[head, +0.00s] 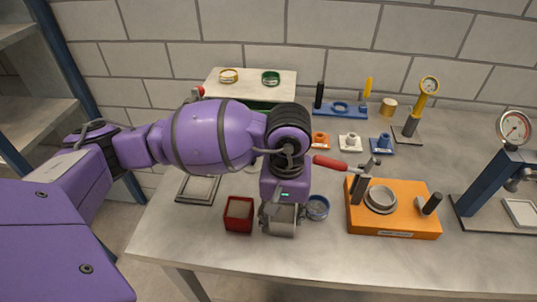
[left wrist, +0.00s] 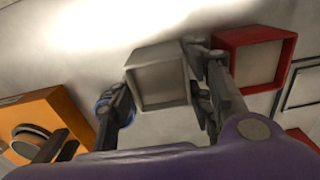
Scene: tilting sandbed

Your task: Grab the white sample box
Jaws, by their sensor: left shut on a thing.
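The white sample box (head: 284,222) is an open-topped square box near the front edge of the table. My left gripper (head: 281,214) reaches down over it from above, with its fingers on either side of the box. The left wrist view shows the box (left wrist: 160,86) between the two fingers (left wrist: 165,95), and the gripper is shut on it. I cannot tell whether the box still touches the table. My right gripper is in neither view.
A red box (head: 239,214) stands close on the left, and a blue round dish (head: 317,208) close on the right. An orange fixture (head: 400,222) with a grey ring is further right. Gauge stands (head: 512,135) are at the far right. The table's front strip is clear.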

